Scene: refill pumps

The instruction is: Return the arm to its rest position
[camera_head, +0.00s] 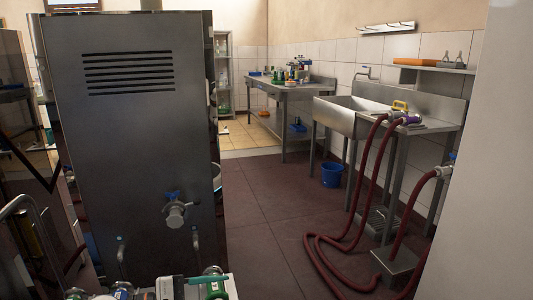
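Neither of my grippers shows in the head view, and I cannot make out either arm. What they hold, if anything, is not visible. At the bottom edge stands equipment with a pale box (170,288) and a green round part (215,288); the frame cuts it off.
A tall steel cabinet (130,150) with a valve (176,212) fills the left. A steel sink (345,115) stands right of centre, with dark red hoses (352,240) looping onto the floor. A blue bucket (332,174) is beneath. The floor (258,225) between is clear. A pale wall closes the right.

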